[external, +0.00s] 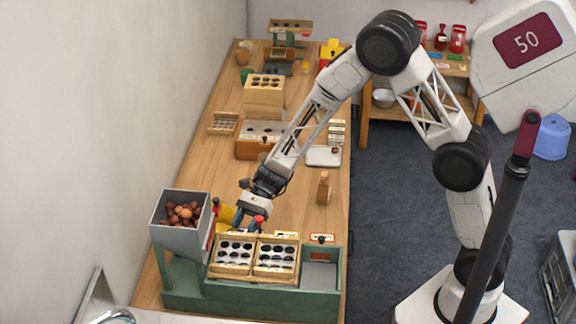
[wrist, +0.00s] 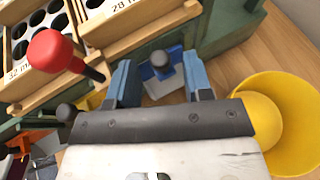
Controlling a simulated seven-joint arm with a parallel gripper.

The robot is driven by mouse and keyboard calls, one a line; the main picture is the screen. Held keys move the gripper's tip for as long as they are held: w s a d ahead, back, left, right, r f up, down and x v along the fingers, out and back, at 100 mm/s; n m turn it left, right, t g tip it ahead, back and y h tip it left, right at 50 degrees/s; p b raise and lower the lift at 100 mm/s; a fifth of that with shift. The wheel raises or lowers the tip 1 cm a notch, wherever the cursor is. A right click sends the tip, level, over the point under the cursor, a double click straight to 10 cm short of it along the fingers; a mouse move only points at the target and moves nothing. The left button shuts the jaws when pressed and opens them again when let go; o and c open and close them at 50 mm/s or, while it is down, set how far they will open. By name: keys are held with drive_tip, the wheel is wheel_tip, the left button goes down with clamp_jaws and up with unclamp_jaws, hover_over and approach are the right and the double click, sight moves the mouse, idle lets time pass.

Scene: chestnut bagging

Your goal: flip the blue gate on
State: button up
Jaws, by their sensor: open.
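The blue gate, a small blue piece with a dark knob (wrist: 160,63), shows in the wrist view at the green machine's side. My gripper (wrist: 158,78) is open, with one blue finger to each side of the blue piece. I cannot tell whether the fingers touch it. In the external view my gripper (external: 243,218) is low behind the tray end of the green machine (external: 240,299), and the blue gate is hidden there. A red-knobbed lever (wrist: 50,51) stands left of the fingers in the wrist view.
A grey hopper (external: 178,240) full of chestnuts stands left of my gripper. Wooden hole trays (external: 254,259) sit on the machine. A yellow bowl (wrist: 285,95) lies close right of the fingers in the wrist view. A wooden block (external: 323,188) stands farther right on the table.

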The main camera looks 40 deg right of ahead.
drive_tip(key=shift+s+a+f, duration=0.2)
drive_tip(key=shift+a, duration=0.25)
clamp_jaws()
